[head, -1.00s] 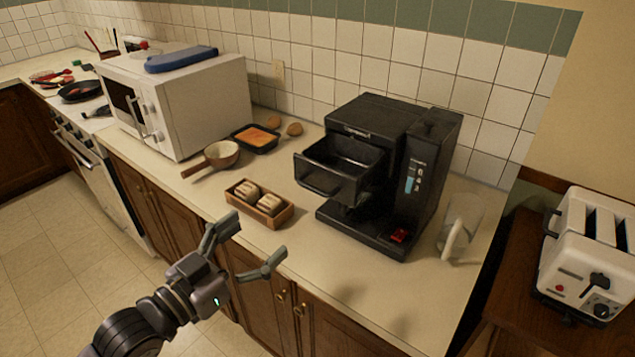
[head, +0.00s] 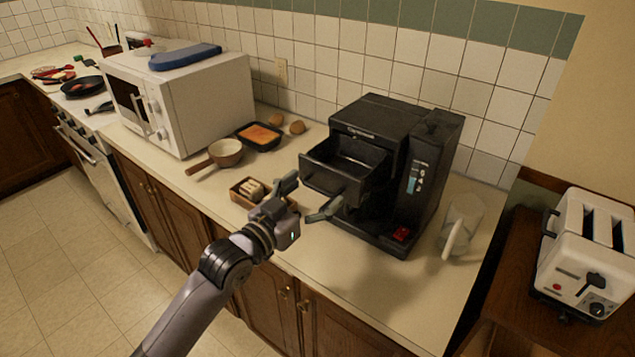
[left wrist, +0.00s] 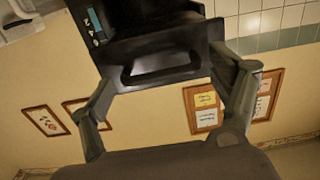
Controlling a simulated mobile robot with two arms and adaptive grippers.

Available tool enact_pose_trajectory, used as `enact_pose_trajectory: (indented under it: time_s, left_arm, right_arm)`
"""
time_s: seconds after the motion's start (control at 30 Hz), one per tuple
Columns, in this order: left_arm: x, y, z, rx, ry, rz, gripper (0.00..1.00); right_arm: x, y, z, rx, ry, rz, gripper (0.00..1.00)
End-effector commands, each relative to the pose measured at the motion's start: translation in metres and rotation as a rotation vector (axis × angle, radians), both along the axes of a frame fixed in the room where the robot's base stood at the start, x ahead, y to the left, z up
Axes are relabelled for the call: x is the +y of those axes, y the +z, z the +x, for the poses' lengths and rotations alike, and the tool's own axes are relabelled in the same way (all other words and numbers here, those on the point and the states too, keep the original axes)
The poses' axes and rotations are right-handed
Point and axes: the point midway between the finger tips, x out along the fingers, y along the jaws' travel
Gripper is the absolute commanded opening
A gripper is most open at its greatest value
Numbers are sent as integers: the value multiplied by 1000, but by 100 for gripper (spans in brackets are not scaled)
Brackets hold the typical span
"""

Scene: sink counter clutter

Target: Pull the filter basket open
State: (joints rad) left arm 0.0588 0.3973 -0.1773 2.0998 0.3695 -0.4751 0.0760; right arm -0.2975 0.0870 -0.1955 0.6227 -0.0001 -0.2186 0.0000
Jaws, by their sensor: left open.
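The black coffee maker (head: 372,116) stands on the counter. Its filter basket (head: 335,178) sticks out from the front, with its open top showing. My left gripper (head: 309,195) is open and empty just in front of the basket's front face. In the left wrist view, the basket's looped handle (left wrist: 160,74) appears between the two spread fingers of my left gripper (left wrist: 160,80). I cannot tell whether a finger touches it. My right gripper is not in view.
A wooden tray (head: 240,200) with bread is partly hidden behind my left gripper. A glass jug (head: 460,225) stands right of the coffee maker. A brown pan (head: 226,152), a black dish (head: 259,136) and a microwave (head: 205,103) are to the left. The front right counter is clear.

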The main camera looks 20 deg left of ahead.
Motion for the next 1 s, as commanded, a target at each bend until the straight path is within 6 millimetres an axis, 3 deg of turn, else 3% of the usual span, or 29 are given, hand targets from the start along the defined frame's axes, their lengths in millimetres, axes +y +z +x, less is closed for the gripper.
enact_pose_trajectory:
  time_s: [0.2,0.47,1.0]
  left_arm:
    - [-5,0,14,-1,0,1,83]
    - [-6,0,15,-1,0,1,83]
    - [-5,0,15,-2,1,2,48]
  right_arm:
    - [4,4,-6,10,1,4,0]
    - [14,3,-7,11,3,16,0]
    - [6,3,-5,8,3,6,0]
